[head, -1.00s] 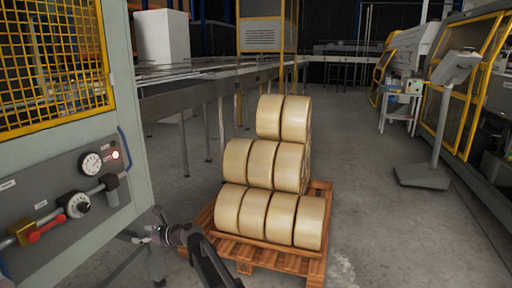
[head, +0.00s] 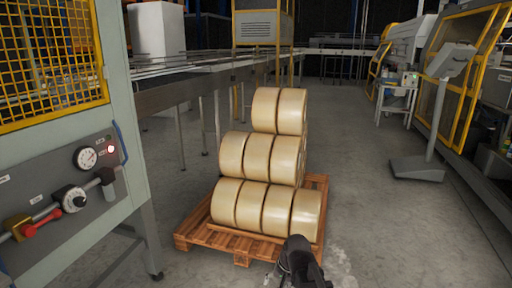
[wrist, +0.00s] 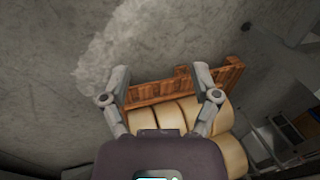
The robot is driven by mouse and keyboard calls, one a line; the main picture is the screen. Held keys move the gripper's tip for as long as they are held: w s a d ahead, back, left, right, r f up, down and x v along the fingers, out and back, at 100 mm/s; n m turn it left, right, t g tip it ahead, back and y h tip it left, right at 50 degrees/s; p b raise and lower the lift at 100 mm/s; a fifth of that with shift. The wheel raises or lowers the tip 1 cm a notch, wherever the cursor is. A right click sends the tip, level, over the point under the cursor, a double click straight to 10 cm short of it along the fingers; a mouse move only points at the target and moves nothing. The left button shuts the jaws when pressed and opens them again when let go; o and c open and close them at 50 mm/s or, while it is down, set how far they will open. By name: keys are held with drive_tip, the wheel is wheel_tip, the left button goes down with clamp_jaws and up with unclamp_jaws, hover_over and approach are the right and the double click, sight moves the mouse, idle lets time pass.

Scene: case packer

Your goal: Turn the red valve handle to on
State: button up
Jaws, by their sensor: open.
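The red valve handle (head: 42,222) is on the grey control panel (head: 60,245) at the lower left of the head view. It sits beside a brass valve body (head: 18,228) on a grey pipe and slants up to the right. The lettering near it is too small to read. My gripper (wrist: 162,84) is open and empty in the wrist view, its two fingers spread over the floor and the pallet edge. In the head view my arm is at the bottom, in front of the pallet and well to the right of the handle. The handle is not in the wrist view.
A wooden pallet (head: 242,246) with stacked tan rolls (head: 256,160) stands right of the panel. A pedestal stand (head: 433,130) is farther right. Concrete floor between them is clear.

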drive_tip(key=s+d+n+g+h, duration=0.1)
drive_tip(key=s+d+n+h, duration=0.2)
drive_tip(key=s+d, duration=0.5)
wheel_tip(320, 180, up, 27)
drive_tip(key=w+d+p, duration=0.2)
drive_tip(key=p, duration=2.6)
drive_tip(key=shift+d, duration=0.3)
